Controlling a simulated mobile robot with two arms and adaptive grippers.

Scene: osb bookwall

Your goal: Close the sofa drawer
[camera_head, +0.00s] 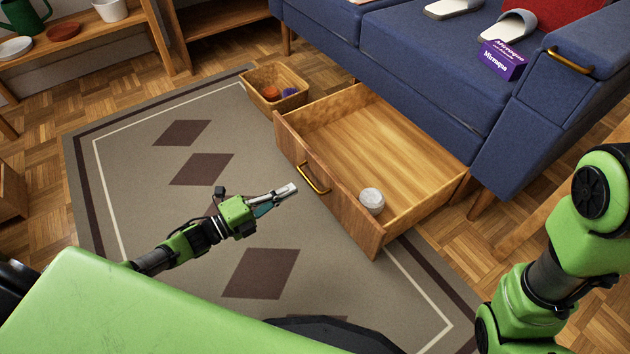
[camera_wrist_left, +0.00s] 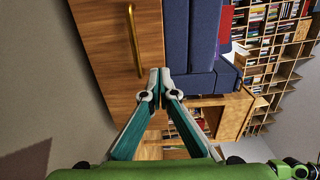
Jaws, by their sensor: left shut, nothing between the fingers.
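The wooden sofa drawer (camera_head: 400,146) stands pulled out under the blue sofa (camera_head: 420,55) in the head view. Its front panel (camera_head: 345,205) carries a brass handle (camera_head: 312,180). A small white round object (camera_head: 371,200) lies inside near the front. My left gripper (camera_head: 292,188) is shut and empty, just in front of the panel near the handle; I cannot tell whether it touches. In the left wrist view the closed fingertips (camera_wrist_left: 160,75) show against the panel's edge, with the handle (camera_wrist_left: 135,40) to their left. My right gripper is out of view; only my right arm shows.
A wicker basket (camera_head: 273,90) with small items stands beside the drawer's far end. A patterned rug (camera_head: 150,200) covers the floor before the drawer. Slippers (camera_head: 508,28) and a purple box (camera_head: 502,60) lie on the sofa. A wooden shelf (camera_head: 90,40) stands at the upper left.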

